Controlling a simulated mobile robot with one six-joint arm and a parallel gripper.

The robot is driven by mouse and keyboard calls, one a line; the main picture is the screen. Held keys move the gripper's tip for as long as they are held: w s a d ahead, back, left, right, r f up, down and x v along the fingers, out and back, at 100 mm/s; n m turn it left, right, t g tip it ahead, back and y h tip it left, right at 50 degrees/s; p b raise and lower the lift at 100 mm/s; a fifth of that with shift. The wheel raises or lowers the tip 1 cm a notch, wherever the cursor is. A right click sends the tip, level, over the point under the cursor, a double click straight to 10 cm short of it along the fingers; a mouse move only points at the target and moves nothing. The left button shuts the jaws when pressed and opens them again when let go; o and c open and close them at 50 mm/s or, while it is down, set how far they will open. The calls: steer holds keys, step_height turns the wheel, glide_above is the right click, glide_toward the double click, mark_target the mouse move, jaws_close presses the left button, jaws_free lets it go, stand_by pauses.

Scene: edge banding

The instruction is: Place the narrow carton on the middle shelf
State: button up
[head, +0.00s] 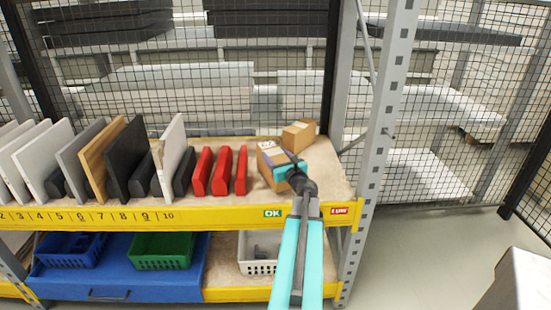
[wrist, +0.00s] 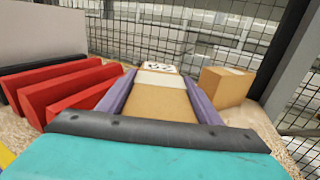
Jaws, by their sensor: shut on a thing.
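My gripper (head: 280,168) is shut on a narrow brown carton (head: 270,152) at the right end of the middle shelf (head: 322,165). In the wrist view the purple fingers lie along both sides of the carton (wrist: 160,103), which has a pale tape strip and a white label at its far end. The carton is over the shelf board, behind the yellow front rail. I cannot tell whether its underside touches the board.
A second brown carton (head: 298,134) stands behind and right of the held one. Several red dividers (head: 222,171) stand to the left, then upright boards. A grey upright post (head: 380,120) bounds the right side. Bins sit on the shelf below, including a green one (head: 162,250).

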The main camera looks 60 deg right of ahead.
steer(key=shift+f, duration=0.7)
steer(key=o, duration=1.8)
steer(key=shift+p+v, duration=1.2)
steer(key=shift+v, duration=4.75)
